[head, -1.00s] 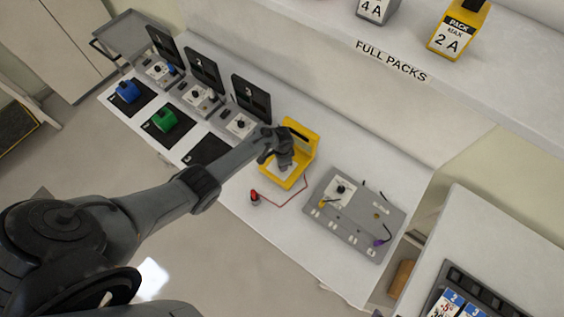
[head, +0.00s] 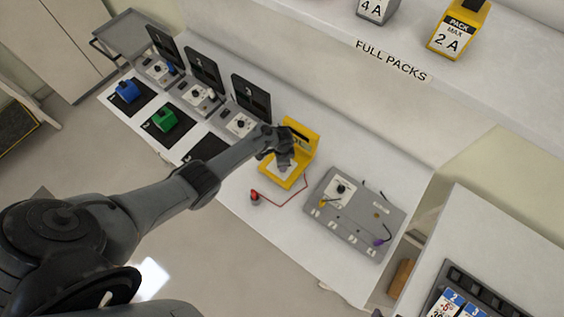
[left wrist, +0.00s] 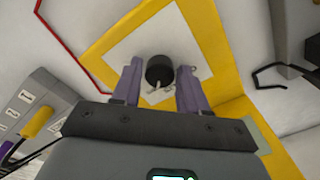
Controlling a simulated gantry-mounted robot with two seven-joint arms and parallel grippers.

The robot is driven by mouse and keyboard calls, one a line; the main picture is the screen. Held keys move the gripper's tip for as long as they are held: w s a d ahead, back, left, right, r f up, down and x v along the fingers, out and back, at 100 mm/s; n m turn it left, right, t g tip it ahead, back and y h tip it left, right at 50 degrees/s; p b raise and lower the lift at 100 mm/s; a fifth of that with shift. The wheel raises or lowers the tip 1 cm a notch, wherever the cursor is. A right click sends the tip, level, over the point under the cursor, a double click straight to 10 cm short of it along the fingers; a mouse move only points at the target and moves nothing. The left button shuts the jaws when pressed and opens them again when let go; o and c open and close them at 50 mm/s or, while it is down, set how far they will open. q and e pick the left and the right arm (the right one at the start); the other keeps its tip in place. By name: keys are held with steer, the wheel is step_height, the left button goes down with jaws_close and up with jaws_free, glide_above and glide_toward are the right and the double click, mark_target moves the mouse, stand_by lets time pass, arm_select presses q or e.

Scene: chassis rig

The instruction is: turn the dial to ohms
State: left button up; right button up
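The yellow meter (head: 300,146) stands on the white bench in the head view, mostly behind my left gripper (head: 284,160). In the left wrist view the meter's yellow frame (left wrist: 212,35) surrounds a white face. A black round dial (left wrist: 159,70) sits on that face, with small marks beside it too small to read. My left gripper (left wrist: 158,88) has its two purple-grey fingers spread on either side of the dial, with visible gaps, so it looks open. I cannot tell how deep the fingertips are around the dial. My right gripper is not in view.
A red lead (head: 290,202) runs from the meter to a red probe (head: 254,196) on the bench. A grey panel (head: 372,245) with a knob and coloured leads lies to the right. Numbered black stands, including one (head: 251,96), are to the left.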

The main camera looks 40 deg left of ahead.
arm_select(q)
steer(key=shift+o, duration=1.1)
steer(key=shift+r, duration=0.1)
step_height(320, 180, up, 11)
steer(key=p, duration=0.3)
steer(key=shift+f, duration=0.2)
